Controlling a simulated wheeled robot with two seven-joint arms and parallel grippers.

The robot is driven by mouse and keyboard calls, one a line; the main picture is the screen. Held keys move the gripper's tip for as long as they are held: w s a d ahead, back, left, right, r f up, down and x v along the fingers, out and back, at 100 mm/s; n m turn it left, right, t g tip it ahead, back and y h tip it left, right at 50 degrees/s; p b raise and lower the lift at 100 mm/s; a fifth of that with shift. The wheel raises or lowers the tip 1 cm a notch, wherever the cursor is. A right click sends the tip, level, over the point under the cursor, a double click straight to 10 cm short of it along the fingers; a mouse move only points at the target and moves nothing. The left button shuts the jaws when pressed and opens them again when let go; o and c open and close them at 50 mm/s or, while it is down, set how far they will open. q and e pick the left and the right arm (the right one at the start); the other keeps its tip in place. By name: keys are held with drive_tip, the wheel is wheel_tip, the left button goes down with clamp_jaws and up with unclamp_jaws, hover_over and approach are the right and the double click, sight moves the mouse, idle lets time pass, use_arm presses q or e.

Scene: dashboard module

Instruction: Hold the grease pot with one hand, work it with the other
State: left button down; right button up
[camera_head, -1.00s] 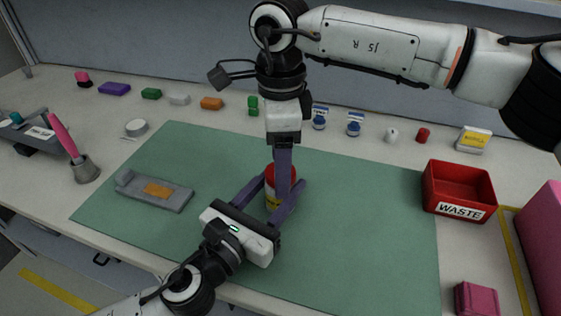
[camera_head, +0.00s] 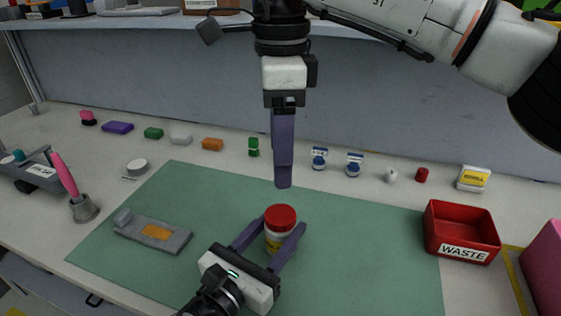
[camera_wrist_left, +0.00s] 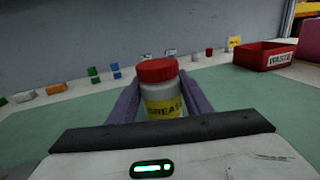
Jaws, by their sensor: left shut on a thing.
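The grease pot (camera_head: 279,240) is a white jar with a red lid and a yellow label, standing upright on the green mat (camera_head: 370,240). Its lid is on. My left gripper (camera_head: 270,240) is shut around the jar's body from the front; the left wrist view shows the jar (camera_wrist_left: 163,105) between its two fingers. My right gripper (camera_head: 283,185) points straight down above and behind the pot, apart from the lid. Its fingers line up in the view, so their gap is hidden.
A grey fixture (camera_head: 152,232) with an orange patch lies left on the mat. A red WASTE bin (camera_head: 461,232) stands at the right. A pink brush in a grey cup (camera_head: 83,208) is at the left. Several small coloured items line the back. The mat right of the pot is clear.

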use_arm(q)
drive_tip(key=c, duration=0.8)
unclamp_jaws()
drive_tip(key=shift+c, duration=0.2)
drive_tip(key=b+v, duration=0.1)
drive_tip(key=v, duration=0.8)
drive_tip(key=shift+s+a+f, duration=0.1)
drive_tip(key=shift+s, duration=0.1)
drive_tip(key=shift+s+a, duration=0.25)
drive_tip(key=shift+s, duration=0.15)
